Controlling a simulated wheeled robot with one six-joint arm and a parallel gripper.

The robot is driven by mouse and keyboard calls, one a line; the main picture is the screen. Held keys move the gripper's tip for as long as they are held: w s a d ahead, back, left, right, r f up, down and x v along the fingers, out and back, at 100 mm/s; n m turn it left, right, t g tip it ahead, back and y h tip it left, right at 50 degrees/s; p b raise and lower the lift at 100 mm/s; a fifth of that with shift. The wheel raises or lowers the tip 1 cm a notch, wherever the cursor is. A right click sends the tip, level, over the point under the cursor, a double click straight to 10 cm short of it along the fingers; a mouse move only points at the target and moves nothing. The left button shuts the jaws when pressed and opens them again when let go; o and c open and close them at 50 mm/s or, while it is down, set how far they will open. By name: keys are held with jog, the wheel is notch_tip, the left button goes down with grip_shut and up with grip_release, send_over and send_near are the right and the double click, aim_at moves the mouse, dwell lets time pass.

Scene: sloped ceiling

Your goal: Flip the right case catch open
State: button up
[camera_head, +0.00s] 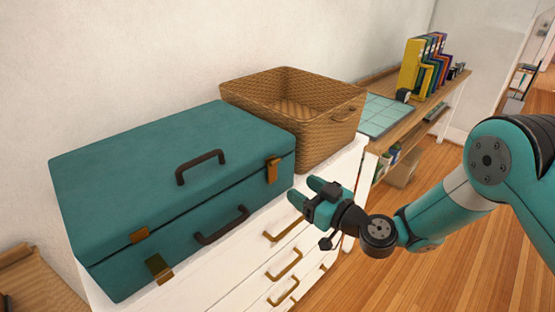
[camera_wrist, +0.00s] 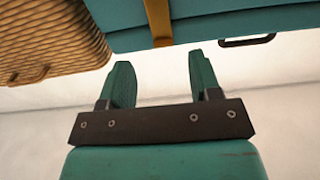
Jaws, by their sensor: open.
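The teal case (camera_head: 170,180) lies shut on a white drawer unit. Its right catch (camera_head: 272,171) is a brass piece on the front face, lying across the lid seam. It also shows in the wrist view as a brass strip (camera_wrist: 158,22) at the top. The left catch (camera_head: 160,268) has its lower brass plate apart from the upper piece on the lid. My gripper (camera_head: 303,191) is open and empty, in front of the case, a little below and right of the right catch. In the wrist view the fingers (camera_wrist: 160,62) stand either side of the catch's line, apart from it.
A wicker basket (camera_head: 292,108) stands close behind the case's right end. Dark handles sit on the lid (camera_head: 201,164) and front (camera_head: 222,226). Brass drawer pulls (camera_head: 282,229) stick out below my gripper. Wooden floor to the right is clear.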

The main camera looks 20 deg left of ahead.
aim_at(273, 171)
jog(key=p+x, duration=0.2)
jog(key=x, duration=0.7)
jog(key=shift+p, duration=0.3)
jog(key=shift+c, duration=0.4)
jog(key=shift+f, duration=0.1)
grip_shut()
